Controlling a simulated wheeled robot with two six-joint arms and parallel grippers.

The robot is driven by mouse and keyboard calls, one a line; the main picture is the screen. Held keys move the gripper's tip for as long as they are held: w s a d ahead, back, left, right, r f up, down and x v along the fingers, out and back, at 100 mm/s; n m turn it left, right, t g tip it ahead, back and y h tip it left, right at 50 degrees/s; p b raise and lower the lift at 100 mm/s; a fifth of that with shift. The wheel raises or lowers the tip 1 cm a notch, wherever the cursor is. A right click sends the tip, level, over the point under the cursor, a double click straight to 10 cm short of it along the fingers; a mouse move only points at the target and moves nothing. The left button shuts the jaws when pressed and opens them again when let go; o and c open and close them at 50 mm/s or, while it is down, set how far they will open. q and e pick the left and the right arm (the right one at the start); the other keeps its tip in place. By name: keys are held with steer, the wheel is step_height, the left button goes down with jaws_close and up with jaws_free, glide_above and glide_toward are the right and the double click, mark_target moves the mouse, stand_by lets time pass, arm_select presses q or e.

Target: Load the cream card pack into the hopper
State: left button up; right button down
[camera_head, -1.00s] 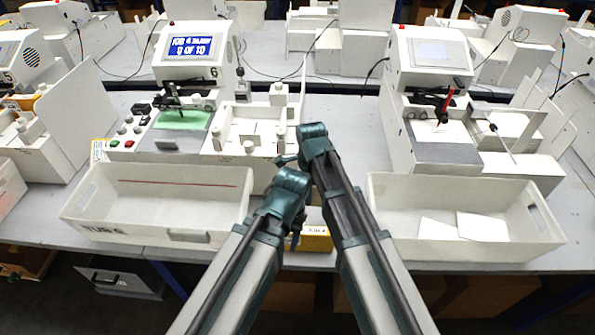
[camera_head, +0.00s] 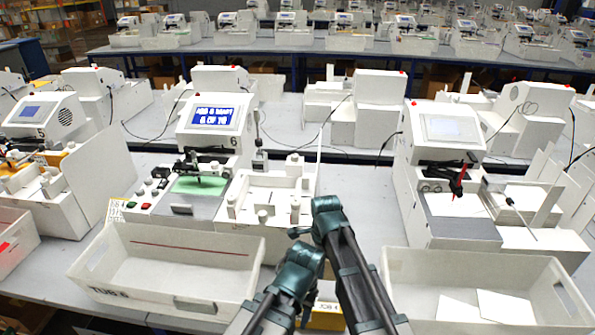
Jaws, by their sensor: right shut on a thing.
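The hopper appears to be the white tray with upright posts (camera_head: 272,196) on the right half of plotter 6 (camera_head: 215,115). I see no pack standing in it. My right gripper (camera_head: 299,233) is at the near right corner of this tray, mostly hidden by its own wrist. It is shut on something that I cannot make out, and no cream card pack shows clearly. My left arm ends lower, in front of the bench edge. Its fingers are mostly hidden, so their opening cannot be told. A yellow box with a job label (camera_head: 326,315) sits between my arms.
The white bin marked TUB 6 (camera_head: 150,296) stands in front of plotter 6. Another white bin (camera_head: 410,290) at right holds white cards (camera_head: 505,306). A second plotter (camera_head: 437,125) stands at right, and a tall white panel (camera_head: 101,180) at left.

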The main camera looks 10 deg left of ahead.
step_height(320, 180, up, 7)
steer(key=p, duration=0.6)
steer(key=shift+p, duration=0.3)
step_height(320, 180, down, 7)
steer(key=b, duration=0.7)
steer(key=shift+f, duration=0.2)
steer(key=shift+s+r, duration=0.15)
steer(key=shift+s, duration=0.05)
steer(key=s+f+b, duration=0.1)
steer(key=f+b, duration=0.1)
steer(key=s+f+b, duration=0.1)
steer(key=f+b, duration=0.1)
steer(key=s+f+b, duration=0.1)
steer(key=f+b, duration=0.1)
steer(key=shift+s+f, duration=0.1)
steer(key=shift+f, duration=0.05)
step_height(320, 180, down, 4)
steer(key=b, duration=0.3)
steer(key=shift+r+b, duration=0.25)
steer(key=shift+b, duration=0.15)
